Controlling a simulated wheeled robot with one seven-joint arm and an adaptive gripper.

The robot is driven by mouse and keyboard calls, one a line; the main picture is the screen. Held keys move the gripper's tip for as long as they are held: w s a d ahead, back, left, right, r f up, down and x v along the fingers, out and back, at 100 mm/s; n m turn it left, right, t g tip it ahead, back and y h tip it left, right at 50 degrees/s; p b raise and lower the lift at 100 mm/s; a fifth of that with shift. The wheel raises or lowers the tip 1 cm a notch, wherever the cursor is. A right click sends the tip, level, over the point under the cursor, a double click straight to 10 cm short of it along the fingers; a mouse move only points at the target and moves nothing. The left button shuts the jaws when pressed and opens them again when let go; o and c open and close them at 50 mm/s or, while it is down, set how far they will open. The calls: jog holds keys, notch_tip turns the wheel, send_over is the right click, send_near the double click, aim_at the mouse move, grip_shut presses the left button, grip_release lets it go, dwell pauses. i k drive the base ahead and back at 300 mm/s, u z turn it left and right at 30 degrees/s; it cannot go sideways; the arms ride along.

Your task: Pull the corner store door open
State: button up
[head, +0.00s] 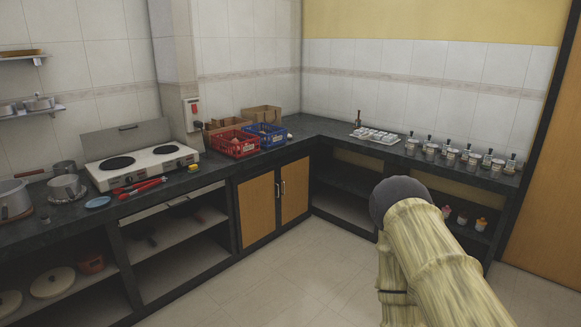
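The corner store has two wooden doors under the counter, a left door (256,209) and a right door (294,187). Both look shut. Their metal handles (280,189) stand side by side where the doors meet. My arm, in a pale ribbed covering with a dark round joint, fills the lower right of the head view. My gripper is not in view. Nothing is seen touching the doors.
The dark counter (330,133) runs along both walls. It carries a red crate (234,143), a blue crate (266,135), a two-plate hob (143,164) and several steel canisters (451,157). Open shelves flank the doors. The tiled floor (290,272) before them is clear.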

aim_at(294, 174)
jog(key=z, duration=0.6)
jog(key=i, duration=1.85)
jog(key=u, duration=0.5)
jog(key=i, duration=1.85)
jog(key=u, duration=0.85)
